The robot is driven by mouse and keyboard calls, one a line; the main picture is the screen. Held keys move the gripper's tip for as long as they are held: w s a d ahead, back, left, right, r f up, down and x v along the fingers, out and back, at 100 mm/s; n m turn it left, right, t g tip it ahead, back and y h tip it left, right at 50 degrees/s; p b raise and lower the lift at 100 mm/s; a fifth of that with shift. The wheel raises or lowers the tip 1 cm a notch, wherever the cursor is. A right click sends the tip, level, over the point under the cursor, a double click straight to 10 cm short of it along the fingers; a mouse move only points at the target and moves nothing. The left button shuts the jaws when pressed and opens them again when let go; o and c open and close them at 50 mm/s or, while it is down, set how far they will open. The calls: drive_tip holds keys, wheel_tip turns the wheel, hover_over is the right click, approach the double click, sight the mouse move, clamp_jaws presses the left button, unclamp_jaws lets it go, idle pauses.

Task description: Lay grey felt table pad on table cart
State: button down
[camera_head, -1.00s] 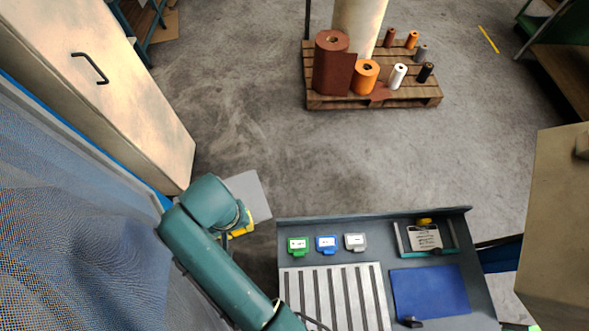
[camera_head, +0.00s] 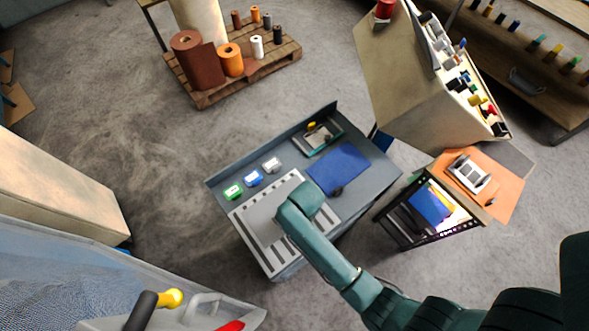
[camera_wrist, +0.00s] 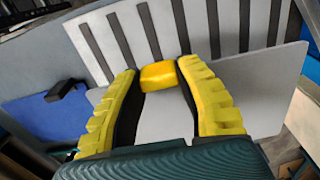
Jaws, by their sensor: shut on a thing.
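The grey felt pad (camera_head: 262,222) is a thin light-grey sheet beside the end of my arm in the head view, over the slotted plate. In the wrist view, the pad (camera_wrist: 250,88) extends between and to the right of the yellow fingers of my gripper (camera_wrist: 160,72), which is shut on it. It overlaps the slotted plate in this view; any gap below it cannot be judged. The dark-grey wheel-less-looking worktop (camera_head: 230,180) lies under my arm. A smaller stand with an orange top (camera_head: 508,187) is at the right. Which one is the table cart is unclear.
The slotted plate (camera_head: 285,262), a blue sheet (camera_head: 340,168), coloured tags (camera_head: 253,179) and a green-edged tray (camera_head: 318,137) occupy the worktop. A white device (camera_head: 468,173) sits on the orange top. A beige cabinet (camera_head: 410,85) stands behind it. Floor is open left of the worktop.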

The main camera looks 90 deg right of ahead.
wheel_tip(320, 180, down, 8)
drive_tip(key=shift+w+d+f+b, duration=0.1)
drive_tip(key=shift+w+b, duration=0.05)
drive_tip(key=shift+b, duration=0.3)
drive_tip(key=shift+f, duration=0.1)
drive_tip(key=c, duration=0.8)
unclamp_jaws()
wheel_tip(320, 180, up, 12)
drive_tip(key=shift+r+p, duration=0.15)
drive_tip(key=shift+p, duration=0.7)
